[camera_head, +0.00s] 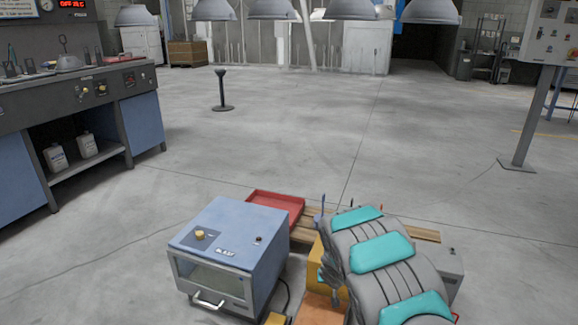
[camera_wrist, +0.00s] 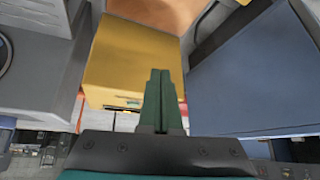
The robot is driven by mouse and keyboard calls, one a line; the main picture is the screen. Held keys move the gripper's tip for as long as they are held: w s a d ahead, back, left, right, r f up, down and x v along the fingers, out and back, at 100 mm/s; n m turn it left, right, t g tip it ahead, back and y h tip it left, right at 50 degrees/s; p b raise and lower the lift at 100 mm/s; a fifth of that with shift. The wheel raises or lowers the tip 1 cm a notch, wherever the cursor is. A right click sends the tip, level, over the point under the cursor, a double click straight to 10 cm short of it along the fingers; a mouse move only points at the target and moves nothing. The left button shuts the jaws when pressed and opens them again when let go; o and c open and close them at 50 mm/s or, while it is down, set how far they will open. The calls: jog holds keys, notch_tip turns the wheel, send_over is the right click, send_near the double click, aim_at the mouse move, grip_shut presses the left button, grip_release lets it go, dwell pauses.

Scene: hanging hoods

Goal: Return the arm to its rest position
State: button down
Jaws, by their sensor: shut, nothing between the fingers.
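My gripper (camera_wrist: 160,74) shows in the wrist view with its two dark green fingers together and nothing between them. The fingers point toward a yellow box (camera_wrist: 122,55); whether they touch it cannot be told. In the head view my arm (camera_head: 383,256), grey with teal panels, is folded low at the bottom right, close to my own base. My gripper cannot be made out in the head view.
A blue box-shaped unit (camera_head: 229,249) with a window and handle stands beside my arm, with a red tray (camera_head: 275,204) behind it. A blue workbench (camera_head: 80,105) stands at the left. A small black stand (camera_head: 221,92) is on the otherwise open grey floor (camera_head: 300,135). Hoods (camera_head: 273,9) hang at the back.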

jog(key=s+d+r+m+g+h, duration=0.1)
jog(key=s+d+r+g+h, duration=0.1)
jog(key=s+d+r, duration=0.55)
jog(key=s+d+r+m+g+h, duration=0.15)
jog(key=s+d+r, duration=0.25)
jog(key=s+r, duration=0.65)
jog(key=s+a+r+n+g+y, duration=0.1)
jog(key=s+a+r, duration=0.2)
jog(key=s, duration=0.8)
jog(key=s+a+r+n+g+y, duration=0.1)
jog(key=s+r, duration=0.4)
jog(key=s, duration=0.7)
jog(key=s+a+r+n+g+y, duration=0.1)
jog(key=s+a+r+g, duration=0.2)
jog(key=s, duration=0.9)
jog(key=shift+s+a+r, duration=0.25)
jog(key=shift+a+r, duration=0.2)
jog(key=shift+a, duration=0.6)
jog(key=shift+a, duration=0.1)
